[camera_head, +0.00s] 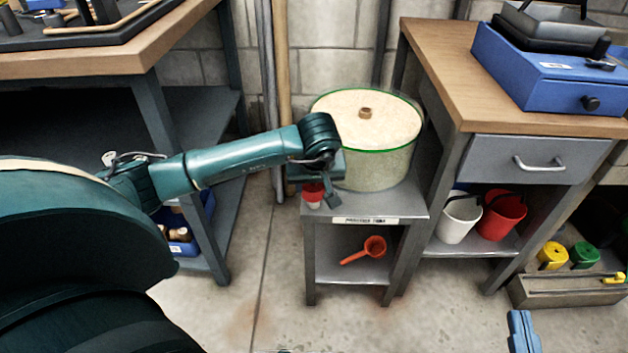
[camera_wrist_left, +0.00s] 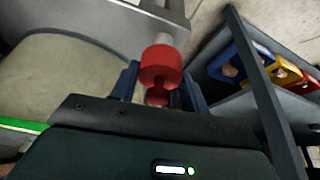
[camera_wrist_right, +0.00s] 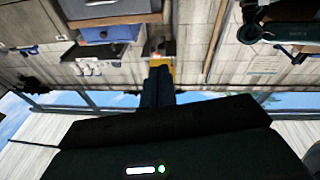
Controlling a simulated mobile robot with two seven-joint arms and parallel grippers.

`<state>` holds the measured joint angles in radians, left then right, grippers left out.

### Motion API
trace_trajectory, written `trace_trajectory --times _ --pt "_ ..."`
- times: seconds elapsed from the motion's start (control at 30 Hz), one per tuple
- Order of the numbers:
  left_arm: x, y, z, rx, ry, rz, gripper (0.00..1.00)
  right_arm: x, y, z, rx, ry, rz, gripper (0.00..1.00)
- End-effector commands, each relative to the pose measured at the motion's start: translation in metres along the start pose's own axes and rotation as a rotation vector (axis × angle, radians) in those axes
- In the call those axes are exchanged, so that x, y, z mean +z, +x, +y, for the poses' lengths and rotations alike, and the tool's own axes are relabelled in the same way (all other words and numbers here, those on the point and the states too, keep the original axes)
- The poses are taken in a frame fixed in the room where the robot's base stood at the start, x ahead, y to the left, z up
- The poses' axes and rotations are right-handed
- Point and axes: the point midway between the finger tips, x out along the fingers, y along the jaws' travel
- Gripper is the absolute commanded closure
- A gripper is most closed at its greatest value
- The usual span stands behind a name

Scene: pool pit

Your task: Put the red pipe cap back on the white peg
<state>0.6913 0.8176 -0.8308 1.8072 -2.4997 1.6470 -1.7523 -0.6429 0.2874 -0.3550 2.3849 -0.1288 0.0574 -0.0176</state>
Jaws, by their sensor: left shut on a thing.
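The red pipe cap (camera_head: 313,191) is between the fingers of my left gripper (camera_head: 320,186), which is shut on it. The cap also shows in the left wrist view (camera_wrist_left: 160,66), with a knob toward the gripper. The two line up, but I cannot tell how far the cap sits over the peg. My right gripper (camera_wrist_right: 157,88) is shut and empty, away from the stand.
A large round drum (camera_head: 380,165) with a green rim stands on the grey stand (camera_head: 400,203), close beside my left gripper. An orange-red scoop (camera_head: 367,250) lies on its lower shelf. White (camera_head: 459,217) and red (camera_head: 501,216) buckets stand under the right bench. The floor in front is clear.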

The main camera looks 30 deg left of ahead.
Motion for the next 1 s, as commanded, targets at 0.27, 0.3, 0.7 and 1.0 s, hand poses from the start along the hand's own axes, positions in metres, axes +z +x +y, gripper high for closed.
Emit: trace_trajectory --times 0.27,0.3,0.7,1.0 --pt "0.009 0.021 0.001 0.002 0.001 0.000 0.80 0.003 0.001 -0.004 -0.006 0.047 0.023 1.00" --pt "0.009 0.022 0.001 0.002 0.001 0.000 0.80 0.002 0.002 -0.004 -0.007 0.051 0.025 1.00" --pt "0.009 0.022 0.000 0.001 0.002 0.000 0.80 -0.002 0.003 -0.003 -0.010 0.052 0.030 1.00" --pt "0.009 0.021 0.000 0.001 0.002 0.002 0.80 -0.002 0.003 -0.003 -0.010 0.051 0.031 1.00"
